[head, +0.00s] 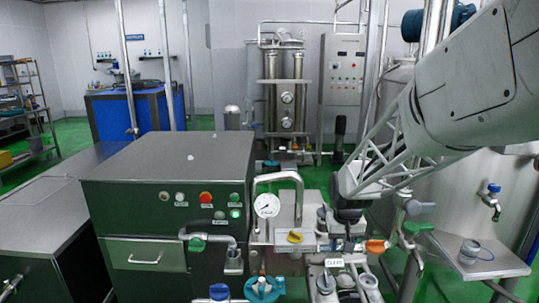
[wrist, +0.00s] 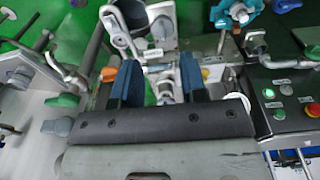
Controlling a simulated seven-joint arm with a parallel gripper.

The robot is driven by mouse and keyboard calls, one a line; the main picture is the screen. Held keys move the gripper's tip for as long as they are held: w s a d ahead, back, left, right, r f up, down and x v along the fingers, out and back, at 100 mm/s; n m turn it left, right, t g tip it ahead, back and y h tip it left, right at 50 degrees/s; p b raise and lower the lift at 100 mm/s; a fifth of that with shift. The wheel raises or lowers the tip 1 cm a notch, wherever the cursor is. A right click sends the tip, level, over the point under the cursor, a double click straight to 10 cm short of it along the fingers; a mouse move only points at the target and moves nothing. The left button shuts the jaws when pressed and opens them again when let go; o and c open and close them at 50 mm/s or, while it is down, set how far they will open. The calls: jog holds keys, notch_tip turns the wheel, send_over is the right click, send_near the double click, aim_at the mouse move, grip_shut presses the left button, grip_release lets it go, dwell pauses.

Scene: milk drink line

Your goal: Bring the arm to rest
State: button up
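My arm reaches into the head view from the upper right and slopes down to the left. My gripper (head: 348,215) is at its lower end, above the pipework right of the pressure gauge; its fingertips are hard to make out there. In the wrist view, the two dark blue fingers of my gripper (wrist: 159,78) stand apart with a clear gap. Metal fittings show beyond and between the fingers. I see nothing gripped.
A steel cabinet (head: 165,165) with buttons stands left of the gripper. A pressure gauge (head: 267,205) and a curved steel pipe (head: 279,178) are close by. A small metal cup (head: 469,250) sits on a shelf (head: 500,265) at the right, beside a large steel tank (head: 460,195).

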jog(key=s+r, duration=0.3)
jog(key=s, duration=0.7)
jog(key=s+a+r+t, duration=0.1)
jog(key=s+r, duration=0.2)
jog(key=s, duration=0.7)
jog(key=s+r, duration=0.3)
jog(key=s, duration=0.8)
jog(key=shift+a+r, duration=0.3)
